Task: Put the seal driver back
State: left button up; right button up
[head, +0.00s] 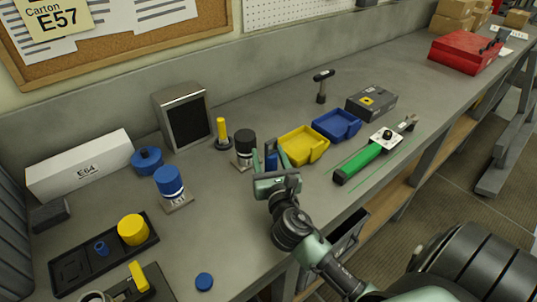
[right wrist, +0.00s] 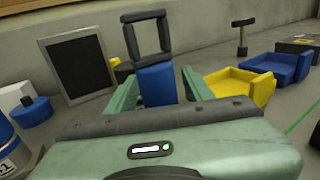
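My right gripper (head: 271,160) is above the bench in front of the yellow bin. Its fingers are around a blue block-like handle (right wrist: 157,84) and look closed on its sides. A dark square frame (right wrist: 146,36) stands beyond the handle's top and seems part of the same tool, perhaps the seal driver. The handle also shows in the head view (head: 271,162); its lower end is hidden by the gripper. A black tray (head: 105,262) at left bears a yellow cylinder (head: 133,229), a small blue piece (head: 101,248) and a square outline. My left gripper is out of view.
A yellow bin (head: 303,146), blue bin (head: 336,125) and dark-topped jar (head: 244,146) stand close beyond the gripper. A yellow-handled tool (head: 221,131) stands behind.

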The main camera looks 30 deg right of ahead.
jog(key=shift+r, duration=0.25)
jog(key=b+v, duration=0.2)
jog(key=v, duration=1)
jog(key=shift+b, duration=0.3)
jog(key=shift+f, duration=0.15)
